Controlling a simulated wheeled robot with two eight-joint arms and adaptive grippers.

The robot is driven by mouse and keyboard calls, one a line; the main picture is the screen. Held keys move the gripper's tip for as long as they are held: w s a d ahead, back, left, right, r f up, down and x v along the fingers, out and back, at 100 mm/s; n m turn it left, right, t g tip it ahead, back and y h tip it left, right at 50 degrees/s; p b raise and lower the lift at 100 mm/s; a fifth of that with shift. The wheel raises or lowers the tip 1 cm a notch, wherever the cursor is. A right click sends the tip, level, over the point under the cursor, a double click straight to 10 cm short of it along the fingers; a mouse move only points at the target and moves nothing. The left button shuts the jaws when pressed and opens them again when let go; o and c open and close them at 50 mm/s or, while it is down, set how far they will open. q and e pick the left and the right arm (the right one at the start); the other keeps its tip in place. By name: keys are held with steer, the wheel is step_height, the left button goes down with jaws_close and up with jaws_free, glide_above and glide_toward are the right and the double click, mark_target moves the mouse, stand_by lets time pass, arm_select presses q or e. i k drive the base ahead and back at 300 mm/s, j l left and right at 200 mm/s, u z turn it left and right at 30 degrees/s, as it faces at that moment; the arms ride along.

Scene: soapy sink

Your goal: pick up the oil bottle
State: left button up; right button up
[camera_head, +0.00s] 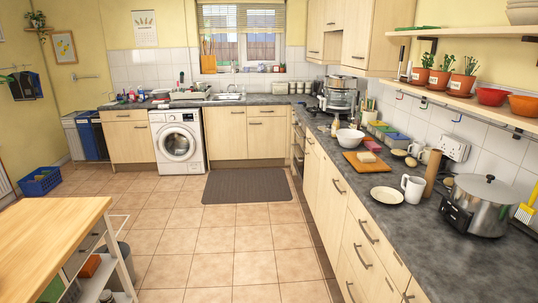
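I cannot pick out the oil bottle for certain. Another upright dark item (181,78) stands by the dish rack near the sink (227,97) on the far counter, also too small to tell. Neither of my grippers is in view.
The right counter (455,260) holds a large steel pot (480,205), a white mug (412,187), a plate (387,194) and a cutting board (367,164). A wooden-topped trolley (45,230) stands at left. The tiled floor (225,240) is clear around a dark mat (247,186).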

mark_target(335, 126)
steer(key=i, duration=2.4)
steer(key=i+z, duration=0.25)
steer(key=i, duration=0.3)
steer(key=i+j+z, duration=0.25)
steer(key=i, duration=0.25)
steer(key=i+j+z, duration=0.3)
steer(key=i, duration=0.25)
